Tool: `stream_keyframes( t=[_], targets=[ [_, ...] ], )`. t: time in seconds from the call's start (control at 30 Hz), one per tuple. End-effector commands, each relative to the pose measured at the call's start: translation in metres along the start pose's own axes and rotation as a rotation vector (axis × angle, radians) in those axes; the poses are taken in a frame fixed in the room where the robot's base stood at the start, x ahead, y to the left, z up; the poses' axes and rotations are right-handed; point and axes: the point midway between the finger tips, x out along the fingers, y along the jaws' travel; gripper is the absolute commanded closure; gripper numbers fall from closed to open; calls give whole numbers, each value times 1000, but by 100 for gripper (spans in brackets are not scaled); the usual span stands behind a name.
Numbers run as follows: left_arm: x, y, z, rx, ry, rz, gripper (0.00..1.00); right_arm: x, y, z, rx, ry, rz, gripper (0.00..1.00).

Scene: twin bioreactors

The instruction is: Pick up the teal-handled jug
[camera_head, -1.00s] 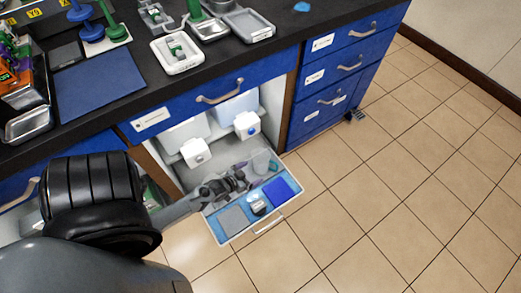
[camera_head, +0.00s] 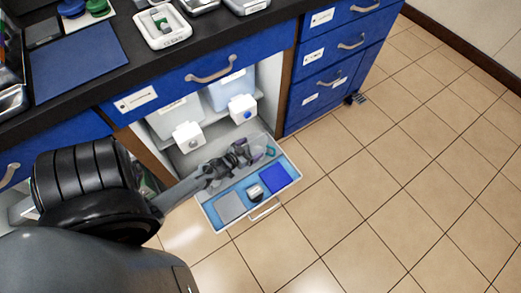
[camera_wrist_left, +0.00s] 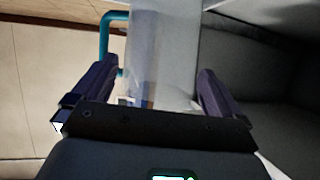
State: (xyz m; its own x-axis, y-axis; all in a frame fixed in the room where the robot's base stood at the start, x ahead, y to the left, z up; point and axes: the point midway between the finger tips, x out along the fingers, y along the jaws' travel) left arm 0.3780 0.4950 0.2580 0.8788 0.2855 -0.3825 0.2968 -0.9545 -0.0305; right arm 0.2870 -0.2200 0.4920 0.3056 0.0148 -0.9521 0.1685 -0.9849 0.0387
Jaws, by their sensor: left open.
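The jug (camera_head: 262,145) is a clear vessel with a teal handle, standing at the back of the pulled-out drawer tray in the head view. In the left wrist view the clear jug body (camera_wrist_left: 165,55) is between my finger lines, with its teal handle (camera_wrist_left: 107,38) to the left. My left gripper (camera_head: 244,151) reaches over the tray from the left, close to the jug. Its two purple fingers (camera_wrist_left: 155,82) are open on either side of the body, with gaps. The jug's lower part is partly hidden by my gripper. My right gripper is not in view.
The drawer tray (camera_head: 212,222) holds a grey pad (camera_head: 229,207), a dark blue pad (camera_head: 274,179) and a small white-and-black item (camera_head: 255,192). Two white-spouted containers (camera_head: 188,136) stand in the cabinet behind. Blue drawers (camera_head: 325,75) stand to the right. The floor is clear.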

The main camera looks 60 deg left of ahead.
Motion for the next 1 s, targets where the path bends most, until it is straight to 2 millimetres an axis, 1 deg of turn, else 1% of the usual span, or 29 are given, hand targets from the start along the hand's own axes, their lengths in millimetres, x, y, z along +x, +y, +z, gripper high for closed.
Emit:
stream_keyframes(
  t=[0.03,0.27,0.4,0.6,0.83,0.87,1.0],
  targets=[
    [8,0,5,0,2,0,0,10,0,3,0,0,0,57],
    [34,1,6,1,2,-1,0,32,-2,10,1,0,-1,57],
    [41,1,3,1,1,-1,0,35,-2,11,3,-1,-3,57],
    [40,1,2,1,0,-1,0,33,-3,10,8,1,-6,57],
    [40,1,3,1,-1,0,35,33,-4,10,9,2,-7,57],
    [40,1,2,1,0,0,37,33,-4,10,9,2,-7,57],
    [40,1,2,1,0,0,37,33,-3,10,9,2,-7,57]
  ],
)
